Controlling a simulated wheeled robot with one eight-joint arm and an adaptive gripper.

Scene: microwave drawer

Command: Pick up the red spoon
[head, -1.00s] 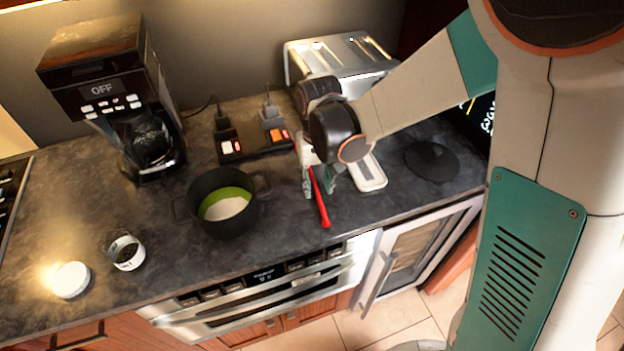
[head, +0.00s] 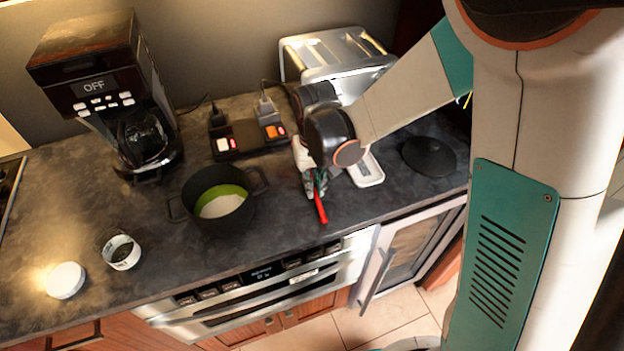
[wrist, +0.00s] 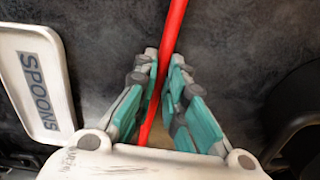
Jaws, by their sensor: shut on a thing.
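The red spoon (head: 320,207) is on or just above the dark counter, right of the black pot; I cannot tell whether it touches the counter. My gripper (head: 316,184) points down at it, and its teal fingers are closed around the handle. In the wrist view the red spoon (wrist: 172,30) runs between the fingertips of my gripper (wrist: 163,62). Its upper end runs out of the picture.
A white spoon rest (wrist: 42,85) marked SPOONS lies beside the gripper. A black pot (head: 217,201), a switch strip (head: 245,136), a toaster (head: 335,58) and a black lid (head: 428,156) stand around it. The counter front right of the pot is clear.

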